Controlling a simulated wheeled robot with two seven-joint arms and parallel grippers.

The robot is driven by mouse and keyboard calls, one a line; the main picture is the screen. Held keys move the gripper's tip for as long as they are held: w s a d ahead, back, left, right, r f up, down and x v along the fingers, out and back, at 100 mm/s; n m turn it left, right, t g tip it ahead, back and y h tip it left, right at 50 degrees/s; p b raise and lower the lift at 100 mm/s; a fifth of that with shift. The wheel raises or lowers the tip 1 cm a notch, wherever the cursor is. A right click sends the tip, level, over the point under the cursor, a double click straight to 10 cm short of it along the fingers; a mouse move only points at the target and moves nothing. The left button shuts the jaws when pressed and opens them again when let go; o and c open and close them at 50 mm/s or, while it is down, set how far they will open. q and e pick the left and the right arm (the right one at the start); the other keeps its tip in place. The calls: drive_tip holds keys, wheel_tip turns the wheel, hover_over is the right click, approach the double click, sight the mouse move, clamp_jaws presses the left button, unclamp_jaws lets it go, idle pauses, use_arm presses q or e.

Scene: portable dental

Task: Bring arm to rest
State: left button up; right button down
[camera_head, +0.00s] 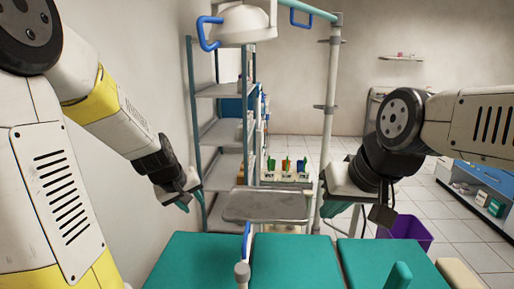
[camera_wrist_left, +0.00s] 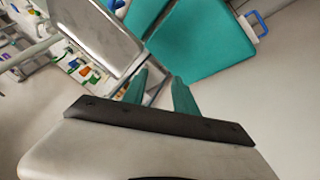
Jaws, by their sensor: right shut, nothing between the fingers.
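My left gripper (camera_head: 186,204) hangs at the left of the tray, over the near edge of the shelf area, in the head view. In the left wrist view its two teal fingers (camera_wrist_left: 160,90) stand apart with nothing between them. My right gripper (camera_head: 332,208) is to the right of the tray, pointing down and to the left, shut and empty. Its fingers are partly hidden by its own body. A grey metal tray (camera_head: 266,206) lies between the two grippers, apart from both; it also shows in the left wrist view (camera_wrist_left: 95,35).
A teal padded dental chair (camera_head: 200,262) fills the front. A grey shelf rack (camera_head: 222,91) stands behind the left gripper. A pole (camera_head: 331,90) with a lamp (camera_head: 240,24) rises behind the tray. A purple bin (camera_head: 408,232) and a blue cabinet (camera_head: 484,176) are at right.

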use_arm(q)
drive_tip(key=s+d+r+m, duration=0.2)
drive_tip(key=s+r, duration=0.4)
drive_tip(key=s, duration=0.3)
drive_tip(key=s+d+r+m, duration=0.2)
drive_tip(key=s+r, duration=0.3)
drive_tip(key=s, duration=0.5)
drive_tip(key=shift+s+d+r+m+h, duration=0.25)
drive_tip(key=shift+r+m+h, duration=0.15)
drive_tip(key=shift+m, duration=0.4)
